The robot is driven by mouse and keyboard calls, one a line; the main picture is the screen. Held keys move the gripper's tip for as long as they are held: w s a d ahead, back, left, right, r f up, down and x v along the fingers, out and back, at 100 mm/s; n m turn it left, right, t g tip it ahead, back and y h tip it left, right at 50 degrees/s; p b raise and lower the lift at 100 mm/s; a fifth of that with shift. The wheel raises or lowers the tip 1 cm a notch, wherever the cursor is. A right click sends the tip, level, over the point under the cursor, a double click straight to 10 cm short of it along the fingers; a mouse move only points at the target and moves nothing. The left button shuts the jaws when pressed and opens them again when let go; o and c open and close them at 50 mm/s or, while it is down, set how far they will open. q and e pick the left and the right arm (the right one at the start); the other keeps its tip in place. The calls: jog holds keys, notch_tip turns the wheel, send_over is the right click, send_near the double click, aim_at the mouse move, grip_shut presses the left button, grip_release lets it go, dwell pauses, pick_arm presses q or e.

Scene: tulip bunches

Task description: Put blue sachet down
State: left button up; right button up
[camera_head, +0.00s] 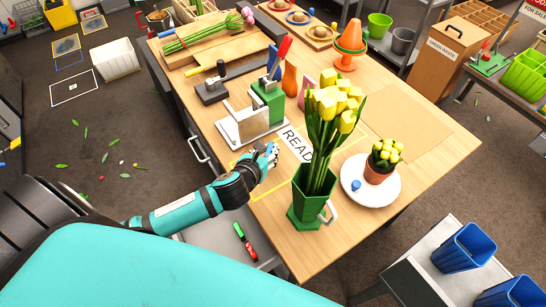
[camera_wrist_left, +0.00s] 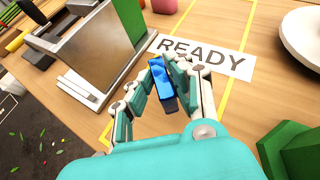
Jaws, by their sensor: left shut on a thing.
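My left gripper (camera_head: 264,156) is over the near edge of the wooden table, beside the yellow outlined area and the READY label (camera_head: 297,143). In the left wrist view my left gripper (camera_wrist_left: 167,92) is shut on the blue sachet (camera_wrist_left: 161,90), which sits upright between the fingers. The READY label (camera_wrist_left: 208,58) lies just beyond the sachet in that view. The fingers partly cover the sachet, and I cannot tell whether it touches the table. My right gripper is not in view.
A green pot (camera_head: 305,211) of yellow tulips stands right of my gripper. A white plate (camera_head: 391,194) with a small potted plant is farther right. A metal stand (camera_head: 244,128) with a green block is just behind my gripper.

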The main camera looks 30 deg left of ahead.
pick_arm(q)
jog(key=shift+f, duration=2.05)
jog(key=o, duration=0.8)
jog(key=shift+f, duration=0.1)
jog(key=shift+c, duration=0.2)
jog(key=shift+r, duration=0.2)
jog(key=v, duration=1.2)
jog(key=shift+b, duration=0.4)
